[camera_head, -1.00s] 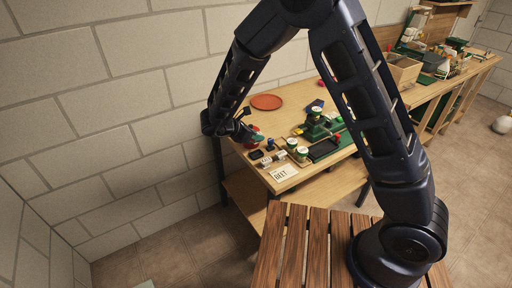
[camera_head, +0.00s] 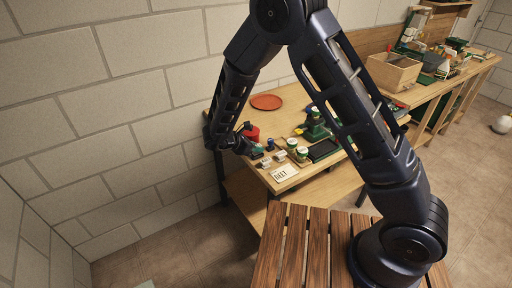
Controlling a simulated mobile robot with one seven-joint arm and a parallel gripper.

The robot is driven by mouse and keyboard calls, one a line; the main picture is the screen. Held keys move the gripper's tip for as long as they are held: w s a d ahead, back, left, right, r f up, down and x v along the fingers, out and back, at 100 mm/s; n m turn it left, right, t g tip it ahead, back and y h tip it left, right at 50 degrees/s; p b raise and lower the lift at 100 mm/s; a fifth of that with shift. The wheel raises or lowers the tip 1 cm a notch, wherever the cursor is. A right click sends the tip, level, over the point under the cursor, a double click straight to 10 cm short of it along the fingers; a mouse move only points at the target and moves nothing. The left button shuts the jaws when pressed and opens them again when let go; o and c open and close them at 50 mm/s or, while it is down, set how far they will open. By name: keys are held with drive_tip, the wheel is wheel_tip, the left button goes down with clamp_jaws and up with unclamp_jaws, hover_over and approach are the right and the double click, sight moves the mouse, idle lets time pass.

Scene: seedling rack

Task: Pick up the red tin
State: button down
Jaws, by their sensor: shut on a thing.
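The red tin (camera_head: 252,133) is at the left front part of the workbench, beside the wall side. My gripper (camera_head: 246,138) is at the tin and shut on it. My wrist and fingers hide part of the tin's lower left side. I cannot tell whether its base touches the bench top.
The wooden workbench (camera_head: 238,109) holds a flat orange-red dish (camera_head: 266,102) behind the tin. A green device (camera_head: 315,127), green-and-white pots (camera_head: 292,143), a dark tray (camera_head: 323,150) and a lettered card (camera_head: 284,172) lie to the right. A wooden box (camera_head: 393,72) stands farther right.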

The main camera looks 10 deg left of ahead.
drive_tip(key=shift+f, duration=0.45)
drive_tip(key=c, duration=1.3)
unclamp_jaws()
drive_tip(key=shift+o, duration=0.2)
drive_tip(key=shift+r, duration=0.1)
drive_tip(key=shift+r, duration=0.25)
drive_tip(key=v, duration=1.2)
drive_tip(key=shift+r, duration=0.25)
drive_tip(key=shift+w, duration=0.1)
